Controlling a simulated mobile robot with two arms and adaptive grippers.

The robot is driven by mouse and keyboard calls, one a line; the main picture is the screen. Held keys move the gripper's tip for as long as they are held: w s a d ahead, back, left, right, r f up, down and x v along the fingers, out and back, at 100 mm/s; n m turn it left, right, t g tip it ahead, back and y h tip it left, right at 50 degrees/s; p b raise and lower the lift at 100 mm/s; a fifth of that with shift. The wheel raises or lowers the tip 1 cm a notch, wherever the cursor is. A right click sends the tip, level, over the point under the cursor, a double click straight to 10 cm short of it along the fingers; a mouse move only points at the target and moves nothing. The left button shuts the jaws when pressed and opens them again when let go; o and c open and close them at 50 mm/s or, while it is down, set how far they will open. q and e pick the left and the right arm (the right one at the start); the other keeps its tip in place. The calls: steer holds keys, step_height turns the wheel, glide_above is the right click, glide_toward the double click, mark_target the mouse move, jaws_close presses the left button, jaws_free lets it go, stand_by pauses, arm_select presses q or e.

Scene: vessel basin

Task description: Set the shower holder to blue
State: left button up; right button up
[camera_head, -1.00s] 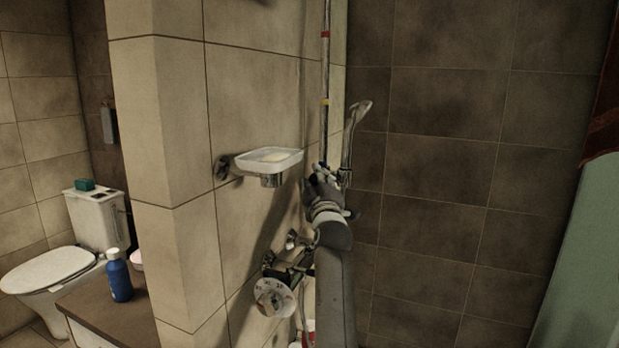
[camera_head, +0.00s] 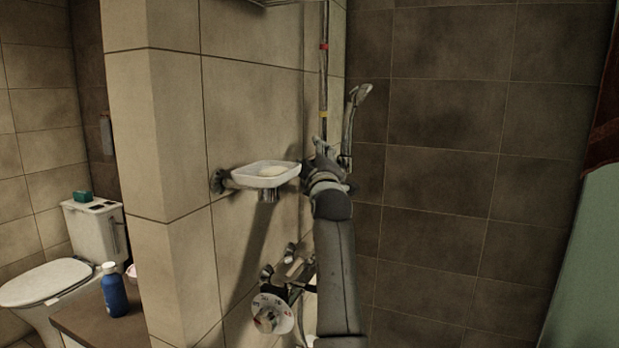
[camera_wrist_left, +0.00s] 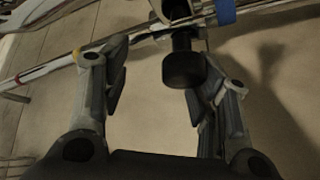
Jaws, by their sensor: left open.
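The shower rail (camera_head: 324,80) stands upright by the wall corner, with a red band (camera_head: 323,47) above a yellow band (camera_head: 323,114). A blue band (camera_wrist_left: 223,12) shows on the rail in the left wrist view. The shower holder is mostly hidden behind my gripper in the head view; its dark knob (camera_wrist_left: 184,69) shows in the wrist view. The hand shower (camera_head: 350,122) hangs there with its head up. My left gripper (camera_head: 322,153) is just below the yellow band, open, with its fingers on either side of the knob, apparently not clamped. My right gripper is not in view.
A soap dish (camera_head: 264,174) juts from the wall left of my gripper. The mixer dial (camera_head: 270,315) is below, near my forearm. A blue bottle (camera_head: 114,292) stands on a counter at left, beside the toilet (camera_head: 48,283). The dark wall at right is clear.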

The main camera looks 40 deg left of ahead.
arm_select(q)
steer(key=shift+d+r, duration=0.3)
steer(key=shift+r, duration=0.45)
